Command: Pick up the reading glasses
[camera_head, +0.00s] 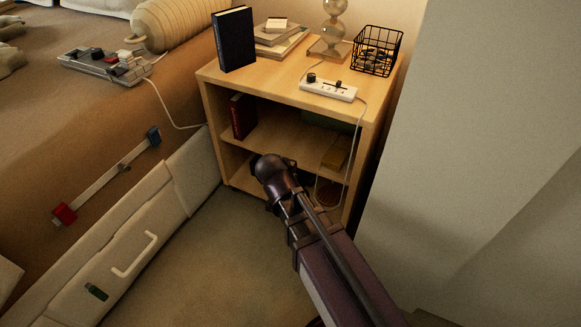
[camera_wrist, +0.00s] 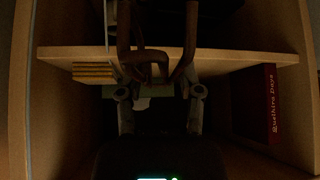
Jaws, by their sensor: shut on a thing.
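My gripper (camera_wrist: 155,78) is shut on a dark brown, thin looped frame (camera_wrist: 150,56), which looks like the reading glasses. The frame sits between the two grey fingers, and its far parts run out of the top of the wrist view. In the head view my arm reaches to the open front of the wooden bedside cabinet (camera_head: 375,122), by its lower shelves. There the fingers and the glasses are hidden behind my wrist. Whether the glasses touch a shelf I cannot tell.
The shelf board (camera_wrist: 225,58) crosses close to my fingers, with cabinet walls on both sides. A power strip (camera_head: 328,89), dark book (camera_head: 234,39) and wire basket (camera_head: 377,50) are on top. The floor (camera_head: 190,265) is clear.

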